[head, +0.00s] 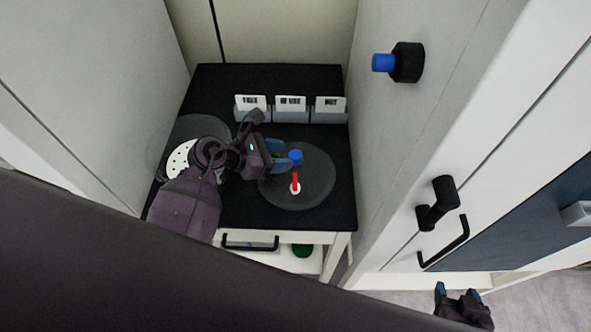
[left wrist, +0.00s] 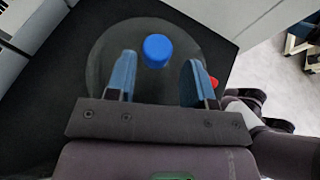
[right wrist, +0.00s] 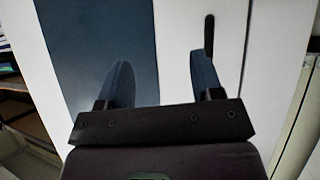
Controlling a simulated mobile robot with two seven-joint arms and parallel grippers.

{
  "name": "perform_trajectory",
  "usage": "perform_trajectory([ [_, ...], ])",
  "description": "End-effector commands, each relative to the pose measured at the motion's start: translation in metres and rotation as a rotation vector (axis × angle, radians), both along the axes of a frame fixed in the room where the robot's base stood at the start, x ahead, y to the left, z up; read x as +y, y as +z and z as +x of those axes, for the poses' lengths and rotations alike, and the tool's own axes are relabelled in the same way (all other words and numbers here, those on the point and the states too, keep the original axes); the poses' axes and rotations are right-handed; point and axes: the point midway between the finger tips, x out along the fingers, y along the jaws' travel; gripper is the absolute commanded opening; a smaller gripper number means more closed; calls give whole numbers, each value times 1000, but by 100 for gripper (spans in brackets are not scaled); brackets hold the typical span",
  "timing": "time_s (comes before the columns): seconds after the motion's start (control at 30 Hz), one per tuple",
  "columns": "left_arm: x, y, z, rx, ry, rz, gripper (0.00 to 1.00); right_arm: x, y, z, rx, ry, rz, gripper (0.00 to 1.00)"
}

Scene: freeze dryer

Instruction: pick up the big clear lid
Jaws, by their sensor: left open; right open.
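The big clear lid (head: 318,188) is a round, see-through disc on the black tabletop. A blue knob (head: 296,157) stands over it, with a red piece (head: 295,182) on a white base nearby. My left gripper (head: 288,153) is open beside the blue knob. In the left wrist view the blue knob (left wrist: 158,50) shows between and just beyond the open fingers (left wrist: 161,62), with the lid (left wrist: 105,55) behind it. I cannot tell whether the fingers touch the knob. My right gripper (head: 458,291) is open and empty, low at the right, away from the lid.
Three labelled holders (head: 290,110) stand along the back of the black table (head: 235,82). A white perforated plate (head: 180,160) lies at the left, partly behind my left arm. A white cabinet with black handles (head: 447,243) borders the right. A drawer handle (head: 249,246) is at the front.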

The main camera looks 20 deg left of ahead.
Motion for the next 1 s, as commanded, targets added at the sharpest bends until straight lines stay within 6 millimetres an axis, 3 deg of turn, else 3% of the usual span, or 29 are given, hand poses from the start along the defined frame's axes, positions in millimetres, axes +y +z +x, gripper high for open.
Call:
perform_trajectory([
  [0.4,-31,-18,27,0,1,-3,48,2,12,10,-26,5,-1,60],
  [0.7,-32,-20,28,0,0,-1,47,2,14,12,-31,7,0,60],
  [1.0,-32,-20,28,1,1,-2,1,1,8,5,-15,3,0,60],
])
